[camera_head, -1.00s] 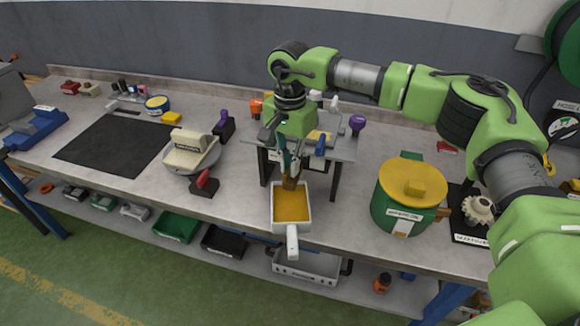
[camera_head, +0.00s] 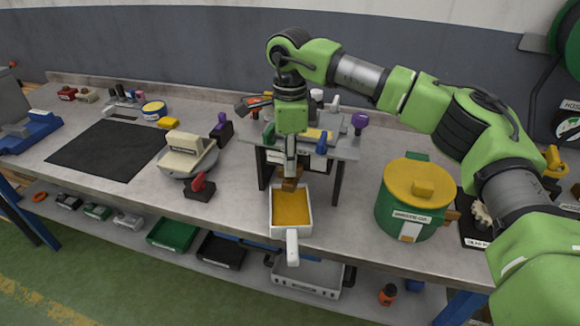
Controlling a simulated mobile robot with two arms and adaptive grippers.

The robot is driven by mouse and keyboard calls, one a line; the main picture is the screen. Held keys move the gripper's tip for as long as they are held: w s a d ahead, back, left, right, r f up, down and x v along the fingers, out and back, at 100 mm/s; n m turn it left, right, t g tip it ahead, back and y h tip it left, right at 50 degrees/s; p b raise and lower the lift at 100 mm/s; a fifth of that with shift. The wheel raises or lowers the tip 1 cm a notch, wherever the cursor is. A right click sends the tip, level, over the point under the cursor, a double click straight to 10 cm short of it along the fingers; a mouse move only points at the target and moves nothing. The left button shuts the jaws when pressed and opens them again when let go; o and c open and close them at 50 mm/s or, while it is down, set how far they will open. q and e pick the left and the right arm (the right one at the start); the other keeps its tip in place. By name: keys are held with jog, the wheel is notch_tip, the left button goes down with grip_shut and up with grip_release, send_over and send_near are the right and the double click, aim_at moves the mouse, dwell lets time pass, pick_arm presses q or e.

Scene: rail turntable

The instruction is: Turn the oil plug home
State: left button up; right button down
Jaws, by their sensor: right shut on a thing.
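My right gripper (camera_head: 290,172) points straight down at the front of a raised grey stand (camera_head: 345,150). It is shut on a small brown block-like piece (camera_head: 291,185), which I take to be the oil plug. The fingers hide part of this piece, and I cannot tell how deep it is seated. A white tray with a handle (camera_head: 292,236) lies just below and in front of it. Amber oil (camera_head: 291,207) fills the tray. My left gripper is not in view.
A green pot with a yellow lid (camera_head: 415,185) stands to the right. A scale-like device (camera_head: 186,155), a red-handled block (camera_head: 199,187) and a black mat (camera_head: 108,150) lie to the left.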

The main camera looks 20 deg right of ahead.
jog(key=shift+r+m+b, duration=0.15)
jog(key=shift+m+b, duration=0.3)
jog(key=shift+m, duration=1.15)
jog(key=shift+w+m, duration=0.1)
jog(key=shift+m, duration=0.2)
jog(key=c, duration=2.2)
grip_release()
jog(key=shift+o, duration=0.3)
jog(key=shift+r, duration=0.1)
notch_tip(320, 180, up, 12)
